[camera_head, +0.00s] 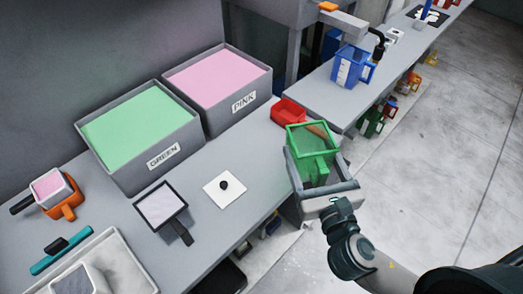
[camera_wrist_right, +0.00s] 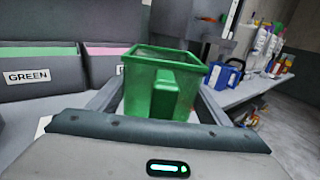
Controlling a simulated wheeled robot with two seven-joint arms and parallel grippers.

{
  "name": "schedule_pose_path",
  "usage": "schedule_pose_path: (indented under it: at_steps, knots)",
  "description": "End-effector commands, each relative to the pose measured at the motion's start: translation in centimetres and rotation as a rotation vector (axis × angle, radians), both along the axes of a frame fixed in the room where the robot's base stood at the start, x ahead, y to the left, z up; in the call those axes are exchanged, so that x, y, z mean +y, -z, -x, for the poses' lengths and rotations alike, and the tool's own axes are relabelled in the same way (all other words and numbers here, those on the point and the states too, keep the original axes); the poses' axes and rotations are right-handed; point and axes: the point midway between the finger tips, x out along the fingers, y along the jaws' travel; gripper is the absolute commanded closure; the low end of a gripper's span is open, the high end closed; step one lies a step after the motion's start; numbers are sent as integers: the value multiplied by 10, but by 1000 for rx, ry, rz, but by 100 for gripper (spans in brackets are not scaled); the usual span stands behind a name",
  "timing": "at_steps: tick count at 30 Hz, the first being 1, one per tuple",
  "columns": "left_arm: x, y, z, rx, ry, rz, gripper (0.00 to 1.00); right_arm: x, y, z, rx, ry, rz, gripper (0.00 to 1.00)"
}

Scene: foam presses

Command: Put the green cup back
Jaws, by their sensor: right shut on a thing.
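The green cup (camera_head: 318,172) is a square, open-topped green cup with a block handle facing my wrist. My right gripper (camera_head: 319,173) is shut on it, with one finger along each side. The cup is upright and held near the right edge of the table in the head view. In the right wrist view the green cup (camera_wrist_right: 162,85) fills the middle, between the two grey fingers. The table top right under the cup is hidden by the gripper. My left gripper is not in view.
Grey bins labelled GREEN (camera_head: 125,175) and PINK (camera_head: 207,105) stand at the back. A red tray (camera_head: 288,111) is just behind the held cup. A blue container (camera_head: 349,72) stands on the farther bench. A framed sieve (camera_head: 162,204) and white pad (camera_head: 224,192) lie nearer.

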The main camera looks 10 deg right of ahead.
Motion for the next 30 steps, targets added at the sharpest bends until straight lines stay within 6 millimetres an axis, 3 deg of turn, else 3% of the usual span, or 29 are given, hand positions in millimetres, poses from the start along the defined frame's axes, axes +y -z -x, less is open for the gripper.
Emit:
schedule_pose_path:
  at_steps: [11,21,30]
  knots:
    - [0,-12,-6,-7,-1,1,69,5,-12,-16,-3,-109,8,52]
    - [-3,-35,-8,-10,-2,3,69,9,-22,-44,1,-385,13,52]
    - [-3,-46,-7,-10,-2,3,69,1,-19,-55,2,-555,2,52]
